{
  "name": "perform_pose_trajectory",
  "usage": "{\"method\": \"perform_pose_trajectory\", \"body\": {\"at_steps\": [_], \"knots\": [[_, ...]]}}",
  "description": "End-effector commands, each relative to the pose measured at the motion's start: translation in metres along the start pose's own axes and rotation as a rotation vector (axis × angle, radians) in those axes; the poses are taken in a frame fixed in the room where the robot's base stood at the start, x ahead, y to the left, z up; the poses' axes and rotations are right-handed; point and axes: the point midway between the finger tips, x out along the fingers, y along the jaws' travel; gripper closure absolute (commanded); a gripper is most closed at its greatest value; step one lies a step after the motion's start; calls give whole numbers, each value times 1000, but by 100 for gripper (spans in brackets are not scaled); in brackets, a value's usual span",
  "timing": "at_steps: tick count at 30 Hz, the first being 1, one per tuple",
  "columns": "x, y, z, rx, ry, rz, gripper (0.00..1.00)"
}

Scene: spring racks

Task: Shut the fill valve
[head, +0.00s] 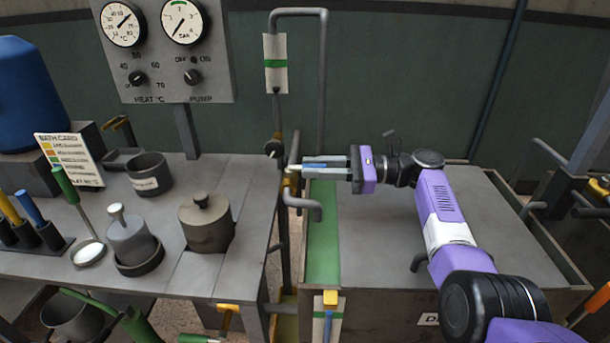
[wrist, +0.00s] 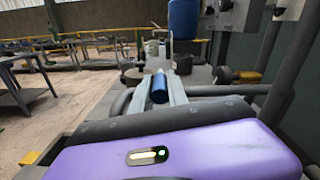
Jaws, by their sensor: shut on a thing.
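The fill valve (head: 290,180) sits on a vertical pipe between the bench and the tank, with a yellow body above a bent grey spout. Its lever sticks out level to the right, toward my gripper. My gripper (head: 306,166) comes from the right, pointing left, with its fingers shut on the lever's blue grip. In the wrist view the blue grip (wrist: 160,88) lies lengthwise between the two grey fingers. The fingers partly hide the lever in the head view. The inside of the valve cannot be seen.
A lidded tank (head: 400,225) lies under my arm, with a green strip at its left. A second yellow valve with a blue lever (head: 331,298) is on its front. The bench (head: 180,277) at left holds pots and tools. A gauge panel (head: 165,75) stands behind.

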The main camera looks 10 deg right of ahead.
Motion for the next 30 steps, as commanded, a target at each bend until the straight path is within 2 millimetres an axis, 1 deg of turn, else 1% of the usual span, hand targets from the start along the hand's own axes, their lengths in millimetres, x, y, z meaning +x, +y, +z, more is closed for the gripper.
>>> {"method": "perform_pose_trajectory", "body": {"at_steps": [6,7,9,10,20,23,30], "knots": [[-1,0,-2,3,4,-4,100],[-1,0,-2,3,3,-3,74],[-1,0,-2,2,3,-2,61],[-1,0,-1,2,3,-2,59],[-2,0,0,0,1,0,59],[-11,0,0,0,1,-2,59],[-49,0,-1,0,2,-3,59]]}}
